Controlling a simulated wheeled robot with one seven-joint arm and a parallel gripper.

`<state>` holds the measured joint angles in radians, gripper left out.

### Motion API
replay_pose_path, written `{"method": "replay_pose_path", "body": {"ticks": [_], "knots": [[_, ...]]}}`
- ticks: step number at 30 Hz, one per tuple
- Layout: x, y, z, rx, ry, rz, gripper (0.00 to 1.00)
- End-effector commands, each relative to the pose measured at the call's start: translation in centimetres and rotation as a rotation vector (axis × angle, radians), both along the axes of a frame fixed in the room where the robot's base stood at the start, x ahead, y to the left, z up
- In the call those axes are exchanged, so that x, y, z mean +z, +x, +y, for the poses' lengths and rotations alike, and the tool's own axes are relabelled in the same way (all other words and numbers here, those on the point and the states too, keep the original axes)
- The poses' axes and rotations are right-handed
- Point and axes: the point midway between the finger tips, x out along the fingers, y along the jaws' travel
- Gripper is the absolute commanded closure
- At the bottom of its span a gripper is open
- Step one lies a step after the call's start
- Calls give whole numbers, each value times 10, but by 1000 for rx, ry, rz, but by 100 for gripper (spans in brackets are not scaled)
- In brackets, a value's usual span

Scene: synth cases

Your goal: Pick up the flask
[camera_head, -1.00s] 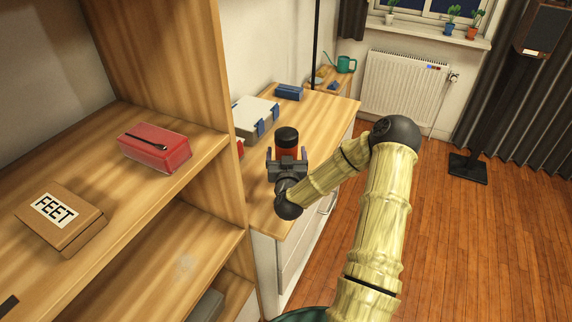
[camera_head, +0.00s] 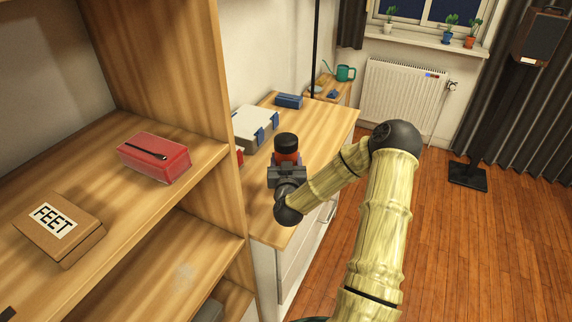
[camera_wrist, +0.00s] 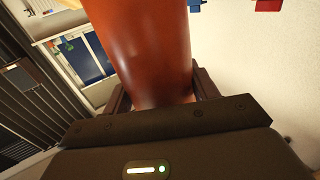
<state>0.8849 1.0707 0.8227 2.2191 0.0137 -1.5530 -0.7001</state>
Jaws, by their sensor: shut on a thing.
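The flask (camera_head: 286,146) has an orange-red body and a black cap. In the head view it stands upright at the dresser top, beyond my gripper (camera_head: 287,166). My gripper is shut on the flask. In the wrist view the flask's orange body (camera_wrist: 148,50) fills the middle, between the two dark fingers of my gripper (camera_wrist: 157,92). The flask's lower part is hidden behind my gripper in the head view, so I cannot tell whether its base touches the wood.
A grey case with blue latches (camera_head: 256,127) and a blue box (camera_head: 289,101) lie farther back on the dresser top (camera_head: 325,122). A tall shelf side panel stands close left of my arm.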

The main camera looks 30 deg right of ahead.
Motion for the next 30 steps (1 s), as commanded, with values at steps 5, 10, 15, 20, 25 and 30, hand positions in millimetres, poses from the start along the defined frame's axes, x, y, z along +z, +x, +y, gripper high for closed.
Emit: {"method": "replay_pose_path", "body": {"ticks": [5,10,15,20,25,30], "knots": [[29,0,0,0,-5,-6,72],[58,0,0,0,-5,-6,72],[80,0,0,0,-3,-5,72],[88,0,0,-1,-1,-4,72],[89,0,0,-1,1,-3,72],[89,0,0,-1,1,-3,72]]}}
